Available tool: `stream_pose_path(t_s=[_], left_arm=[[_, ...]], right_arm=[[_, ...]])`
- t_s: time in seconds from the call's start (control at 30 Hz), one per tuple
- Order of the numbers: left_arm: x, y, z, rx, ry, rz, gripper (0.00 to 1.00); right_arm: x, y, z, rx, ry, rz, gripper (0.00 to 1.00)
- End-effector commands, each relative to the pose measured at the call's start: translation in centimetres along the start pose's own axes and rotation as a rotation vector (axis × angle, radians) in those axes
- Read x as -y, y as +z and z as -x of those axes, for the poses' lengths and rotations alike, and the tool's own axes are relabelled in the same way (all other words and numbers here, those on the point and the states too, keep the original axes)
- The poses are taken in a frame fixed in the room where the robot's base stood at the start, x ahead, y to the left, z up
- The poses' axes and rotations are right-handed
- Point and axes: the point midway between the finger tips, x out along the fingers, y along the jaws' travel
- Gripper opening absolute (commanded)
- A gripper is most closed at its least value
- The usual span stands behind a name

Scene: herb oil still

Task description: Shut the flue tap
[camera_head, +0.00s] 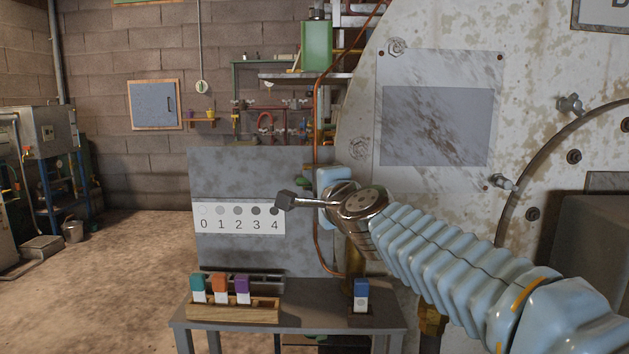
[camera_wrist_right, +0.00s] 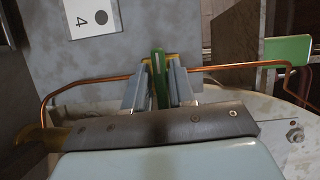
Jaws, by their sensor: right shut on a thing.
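The flue tap shows in the right wrist view as a narrow green lever (camera_wrist_right: 158,64) in line with a thin copper pipe (camera_wrist_right: 220,67). My right gripper (camera_wrist_right: 156,86) has one finger on each side of the lever and is shut on it. In the head view my right gripper (camera_head: 332,182) is beside the copper pipe (camera_head: 316,118), at the right edge of a grey panel (camera_head: 235,172). My left gripper is not in view.
A card (camera_head: 238,217) marked 0 to 4 is on the panel. A grey table (camera_head: 300,316) below bears a wooden rack (camera_head: 232,311) with teal, orange and purple items, and a separate blue item (camera_head: 361,292). A large pale, stained vessel (camera_head: 435,70) stands close on the right. Floor is open at left.

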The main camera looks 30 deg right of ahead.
Motion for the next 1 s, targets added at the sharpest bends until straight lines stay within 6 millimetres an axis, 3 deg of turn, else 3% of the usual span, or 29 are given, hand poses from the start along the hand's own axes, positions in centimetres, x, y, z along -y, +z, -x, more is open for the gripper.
stream_pose_path(t_s=[0.33, 0.37, 0.47, 0.8, 1.0], left_arm=[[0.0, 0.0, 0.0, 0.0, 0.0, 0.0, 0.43], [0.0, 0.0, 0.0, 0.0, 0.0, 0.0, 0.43], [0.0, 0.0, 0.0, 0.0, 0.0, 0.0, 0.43], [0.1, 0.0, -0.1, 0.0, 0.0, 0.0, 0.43], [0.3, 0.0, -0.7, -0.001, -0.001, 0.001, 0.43]], right_arm=[[0.2, -0.1, 0.0, -0.002, -0.003, 0.003, 0.0], [0.2, -0.1, 0.0, -0.002, -0.003, 0.003, 0.26], [0.2, 0.0, 0.0, -0.002, -0.002, 0.002, 0.4], [0.0, 0.0, 0.4, 0.0, 0.0, 0.002, 0.4], [0.0, 0.1, 3.9, -0.002, -0.004, 0.005, 0.4]])
